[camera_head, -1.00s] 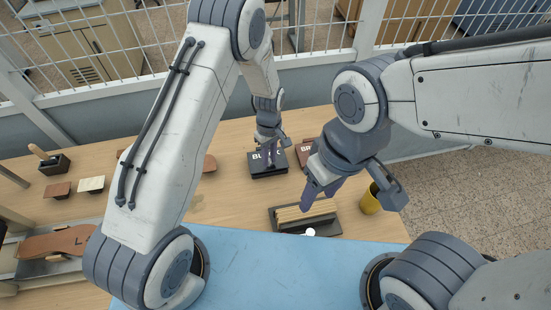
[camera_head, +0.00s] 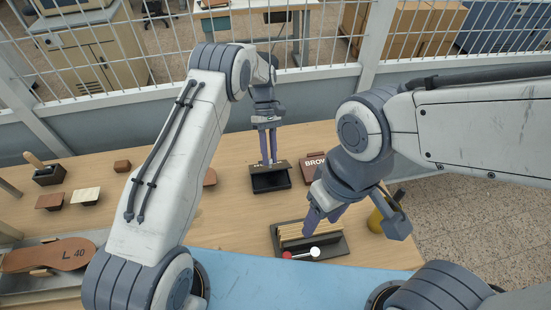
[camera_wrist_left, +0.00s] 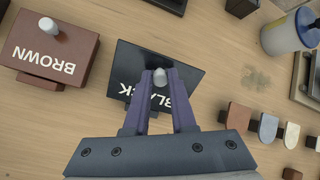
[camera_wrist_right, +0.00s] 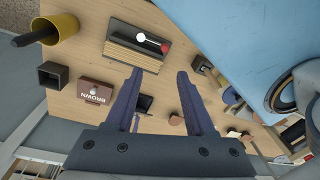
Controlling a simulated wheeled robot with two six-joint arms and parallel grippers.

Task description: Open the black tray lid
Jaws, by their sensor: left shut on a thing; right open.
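The black tray (camera_head: 270,186) stands at the back middle of the table. Its black lid (camera_wrist_left: 190,68), lettered BLACK, is lifted at the front and tilted, and the dark inside of the tray shows in the head view. My left gripper (camera_wrist_left: 160,80) is shut on the light knob of the lid. It also shows from above the tray in the head view (camera_head: 268,160). My right gripper (camera_head: 312,222) is open and empty above the slatted wooden rack. In the right wrist view the black tray (camera_wrist_right: 146,102) is partly hidden by a finger.
A brown box (camera_head: 313,165) with a lettered lid and knob stands right of the black tray. Wooden pieces (camera_head: 85,196) lie at the left.

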